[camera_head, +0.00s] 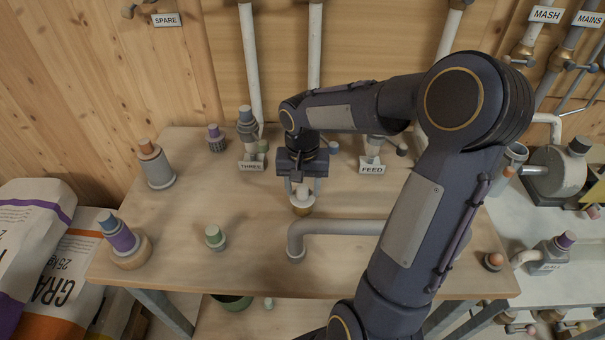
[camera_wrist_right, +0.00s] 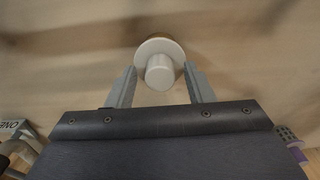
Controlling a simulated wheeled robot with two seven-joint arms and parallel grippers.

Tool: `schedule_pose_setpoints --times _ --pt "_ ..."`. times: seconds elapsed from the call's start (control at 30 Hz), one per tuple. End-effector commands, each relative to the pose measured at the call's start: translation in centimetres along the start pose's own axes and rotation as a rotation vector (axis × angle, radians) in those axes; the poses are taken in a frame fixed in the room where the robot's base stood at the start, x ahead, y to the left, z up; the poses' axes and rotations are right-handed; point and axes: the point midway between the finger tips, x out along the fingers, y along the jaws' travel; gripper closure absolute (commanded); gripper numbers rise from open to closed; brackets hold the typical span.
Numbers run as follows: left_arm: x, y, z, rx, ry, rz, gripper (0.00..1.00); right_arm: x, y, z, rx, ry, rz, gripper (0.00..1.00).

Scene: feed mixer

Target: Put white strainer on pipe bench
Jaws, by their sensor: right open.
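The white strainer (camera_head: 303,193) is a short pale cylinder with a round flange, over a tan base in the middle of the wooden pipe bench (camera_head: 190,195). It also shows in the right wrist view (camera_wrist_right: 160,71), with its cylinder end toward the camera. My right gripper (camera_head: 303,187) points down over it, with one finger on each side. In the right wrist view the right gripper's fingers (camera_wrist_right: 160,87) are apart, with small gaps beside the strainer. Whether its base rests on the bench is hard to tell. My left gripper is not in view.
A grey bent pipe (camera_head: 335,227) lies just in front. Fittings labelled THREE (camera_head: 251,166) and FEED (camera_head: 372,169) stand behind. A green-topped part (camera_head: 214,237) and a purple-banded part (camera_head: 121,238) stand at left.

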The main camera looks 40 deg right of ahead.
Motion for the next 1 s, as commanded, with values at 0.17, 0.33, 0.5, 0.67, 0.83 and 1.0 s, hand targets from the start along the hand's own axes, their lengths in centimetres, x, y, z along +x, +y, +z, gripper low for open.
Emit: schedule_pose_setpoints --times 0.17,0.33,0.5,0.67,0.83,1.0 --pt "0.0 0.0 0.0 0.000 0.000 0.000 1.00 -2.9 0.0 -0.1 0.001 0.007 -0.003 0.53" --pt "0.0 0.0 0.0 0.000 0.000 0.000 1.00 -6.7 -0.1 -0.1 0.000 0.007 -0.003 0.53" --pt "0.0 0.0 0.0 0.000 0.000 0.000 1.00 -9.9 -0.1 -0.1 0.000 0.005 -0.003 0.53" --pt "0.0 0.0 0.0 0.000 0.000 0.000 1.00 -11.6 0.0 -0.1 0.000 0.002 -0.001 0.53" --pt "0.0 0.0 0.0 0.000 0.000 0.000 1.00 -12.1 0.0 0.0 0.000 0.002 -0.001 0.53" --pt "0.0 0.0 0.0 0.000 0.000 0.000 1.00 -12.1 0.0 0.0 0.000 0.001 -0.001 0.53"
